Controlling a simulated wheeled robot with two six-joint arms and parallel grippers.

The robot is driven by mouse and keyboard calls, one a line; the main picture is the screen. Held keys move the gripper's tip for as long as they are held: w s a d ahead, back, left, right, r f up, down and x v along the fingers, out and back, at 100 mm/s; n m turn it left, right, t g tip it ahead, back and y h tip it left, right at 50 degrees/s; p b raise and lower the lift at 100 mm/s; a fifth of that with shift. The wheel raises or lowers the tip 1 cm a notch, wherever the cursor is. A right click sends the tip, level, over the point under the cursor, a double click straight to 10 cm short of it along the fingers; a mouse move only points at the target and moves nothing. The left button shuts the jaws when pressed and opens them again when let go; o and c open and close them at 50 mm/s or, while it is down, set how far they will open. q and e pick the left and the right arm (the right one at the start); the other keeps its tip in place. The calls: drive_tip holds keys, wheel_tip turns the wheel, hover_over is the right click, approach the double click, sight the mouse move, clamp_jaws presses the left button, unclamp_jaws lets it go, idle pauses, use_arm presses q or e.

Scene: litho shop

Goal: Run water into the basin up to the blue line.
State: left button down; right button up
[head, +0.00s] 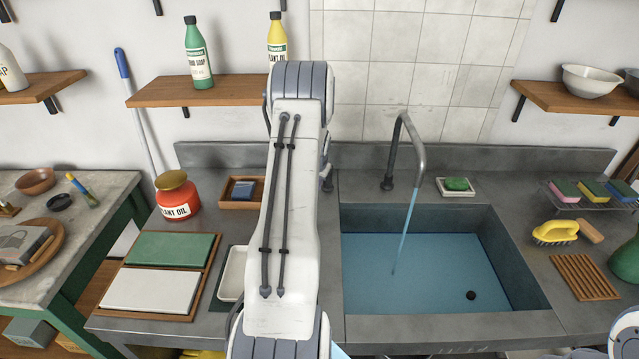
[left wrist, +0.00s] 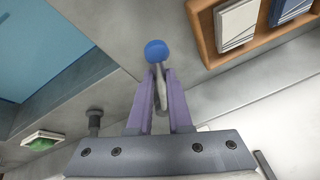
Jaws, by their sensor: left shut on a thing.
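The basin (head: 488,234) is sunk into the grey counter and holds blue water (head: 400,270). A thin stream (head: 408,225) runs from the curved tap (head: 419,150) into it. A dark round thing (head: 471,295) shows in the water near the front right. I cannot make out a blue line on the visible walls. In the left wrist view my left gripper (left wrist: 160,80) is shut on a lever with a blue knob (left wrist: 156,50). In the head view my left arm hides that gripper and most of the lever. My right gripper is out of view.
A soap dish (head: 455,193) stands behind the basin. A yellow brush (head: 555,233), a wooden rack (head: 584,277) and sponges (head: 594,189) lie to its right. A red plant oil can (head: 177,196) and a tray with green and white slabs (head: 212,263) are at left.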

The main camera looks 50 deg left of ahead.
use_arm(q)
drive_tip(key=shift+s, duration=0.15)
drive_tip(key=c, duration=0.8)
unclamp_jaws()
drive_tip(key=shift+s+r, duration=0.1)
drive_tip(key=shift+c, duration=0.2)
drive_tip(key=b+v, duration=0.2)
drive_tip(key=v, duration=0.8)
drive_tip(key=shift+r+b, duration=0.2)
drive_tip(key=shift+b, duration=0.2)
drive_tip(key=shift+d, duration=0.1)
